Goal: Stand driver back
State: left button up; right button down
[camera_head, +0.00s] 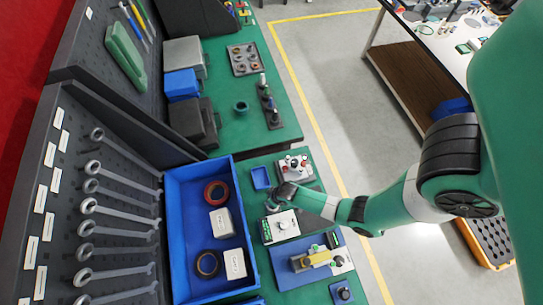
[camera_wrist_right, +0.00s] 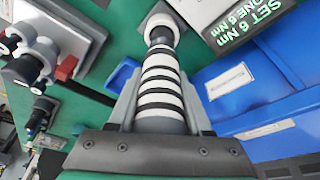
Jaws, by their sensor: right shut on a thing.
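My right gripper (camera_wrist_right: 158,92) is shut on a driver (camera_wrist_right: 160,78) with a grey body and black and white rings, seen in the right wrist view. The driver's far end is a round grey and white knob, beside a box with a "SET 6 Nm" display (camera_wrist_right: 238,22). In the head view my right gripper (camera_head: 279,196) is over the bench just above a white-topped unit (camera_head: 284,224), and it hides most of the driver. A dark rack (camera_head: 271,110) with several small upright pieces is farther up the bench. My left gripper is out of view.
A blue tray (camera_head: 174,240) with white boxes and rings lies left of the gripper. A grey plate with knobs (camera_head: 296,167) and a small blue dish (camera_head: 261,178) are close by. A blue fixture board (camera_head: 290,273) is below.

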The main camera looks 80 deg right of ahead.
jog(key=shift+f+b, duration=0.55)
jog(key=shift+f, duration=0.05)
jog(key=shift+f+b, duration=0.6)
jog(key=shift+f, duration=0.15)
dwell(1.1)
jog(key=shift+c, duration=1.3)
grip_release()
notch_tip(320, 180, up, 9)
jog(key=p, duration=0.9)
jog(key=shift+r, duration=0.1)
